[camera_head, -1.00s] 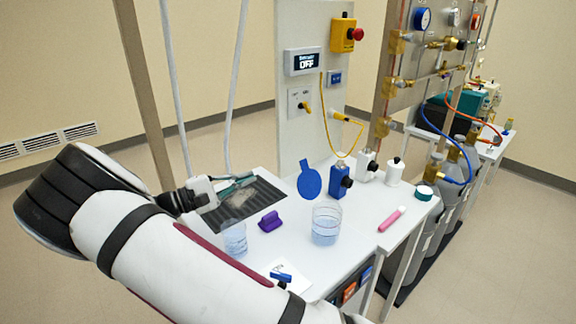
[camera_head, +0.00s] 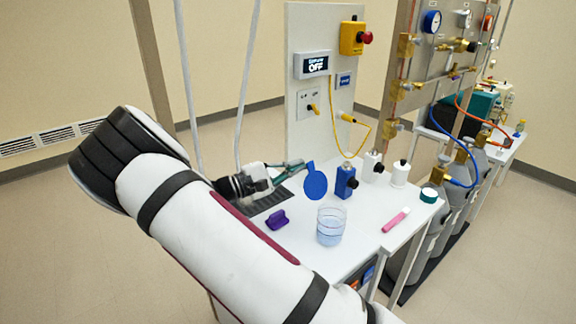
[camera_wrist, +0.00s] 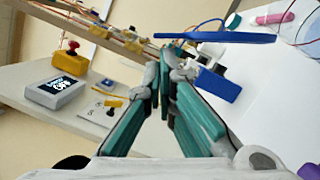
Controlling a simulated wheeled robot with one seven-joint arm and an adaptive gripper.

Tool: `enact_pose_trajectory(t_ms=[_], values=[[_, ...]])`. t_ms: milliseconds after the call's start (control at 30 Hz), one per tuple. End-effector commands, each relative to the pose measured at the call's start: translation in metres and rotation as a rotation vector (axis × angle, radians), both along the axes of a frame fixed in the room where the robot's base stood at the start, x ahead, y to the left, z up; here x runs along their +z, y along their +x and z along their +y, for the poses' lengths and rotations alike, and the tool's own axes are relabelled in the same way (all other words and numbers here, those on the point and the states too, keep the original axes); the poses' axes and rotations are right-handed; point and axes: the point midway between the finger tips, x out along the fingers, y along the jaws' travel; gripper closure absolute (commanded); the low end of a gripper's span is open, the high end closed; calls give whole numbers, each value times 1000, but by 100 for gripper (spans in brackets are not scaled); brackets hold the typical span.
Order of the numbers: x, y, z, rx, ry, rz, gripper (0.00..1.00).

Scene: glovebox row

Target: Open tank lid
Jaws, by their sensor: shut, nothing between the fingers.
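My gripper (camera_head: 299,165) is over the back of the white table, its teal fingers closed together with nothing held. It also shows in the wrist view (camera_wrist: 166,62). Its tips are close to the round blue flap with a short tab (camera_head: 315,186), which stands upright just right of them. In the wrist view this blue flap (camera_wrist: 218,37) is nearly edge-on just beyond the tips; I cannot tell whether they touch. No tank is clearly identifiable, and I cannot tell whether the flap is its lid. My arm hides part of the table.
A blue bottle (camera_head: 346,181) and white bottles (camera_head: 373,166) stand right of the flap. A clear beaker (camera_head: 330,226), purple block (camera_head: 277,220) and pink pen (camera_head: 396,220) are nearer. An upright panel with an OFF display (camera_head: 312,65) rises behind.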

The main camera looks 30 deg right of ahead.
Motion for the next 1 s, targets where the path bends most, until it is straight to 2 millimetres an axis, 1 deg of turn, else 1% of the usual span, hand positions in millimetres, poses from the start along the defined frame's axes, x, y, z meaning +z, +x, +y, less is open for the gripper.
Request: enact_pose_trajectory(t_ms=[400, 633, 800, 1000], values=[[2, -3, 0, 0, 1, -6, 100], [16, -18, -2, 1, 25, -127, 100], [19, -25, -4, 0, 25, -130, 100], [18, -25, -4, 0, 25, -129, 100]])
